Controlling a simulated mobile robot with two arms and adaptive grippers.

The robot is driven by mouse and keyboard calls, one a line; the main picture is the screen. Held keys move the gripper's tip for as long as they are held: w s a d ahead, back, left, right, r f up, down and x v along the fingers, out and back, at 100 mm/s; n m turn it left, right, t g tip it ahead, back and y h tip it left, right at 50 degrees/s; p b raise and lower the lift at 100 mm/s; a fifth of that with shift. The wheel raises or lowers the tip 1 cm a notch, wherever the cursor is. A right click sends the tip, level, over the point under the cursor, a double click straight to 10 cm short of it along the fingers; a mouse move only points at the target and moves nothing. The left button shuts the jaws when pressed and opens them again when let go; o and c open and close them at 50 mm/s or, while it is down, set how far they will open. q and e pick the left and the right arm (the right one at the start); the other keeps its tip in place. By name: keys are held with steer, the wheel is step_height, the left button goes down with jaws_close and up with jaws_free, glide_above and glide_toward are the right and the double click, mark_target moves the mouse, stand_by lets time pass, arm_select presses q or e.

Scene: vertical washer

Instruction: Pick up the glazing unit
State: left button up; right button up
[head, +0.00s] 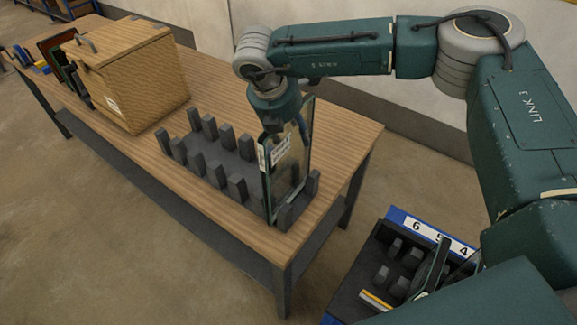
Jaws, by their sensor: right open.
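The glazing unit (290,178) is a clear glass pane with dark edges and a white label. It stands upright in the front right end of a dark slotted rack (213,156) on the wooden table. My right gripper (285,132) is open and points down at the top of the glazing unit. Its fingers overlap the upper part of the pane, near the label. I cannot tell whether they touch the glass. My left gripper is out of view.
A wooden box (140,80) stands on the table (345,128) left of the rack, with several thin panels beyond it. A blue-edged crate (345,290) with dark pegs and a number label sits lower right, partly hidden by my right arm. A wall runs behind the table.

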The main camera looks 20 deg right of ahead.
steer(key=shift+f+b, duration=0.15)
steer(key=shift+b, duration=0.2)
stand_by(0.4)
jaws_close()
steer(key=shift+w, duration=0.2)
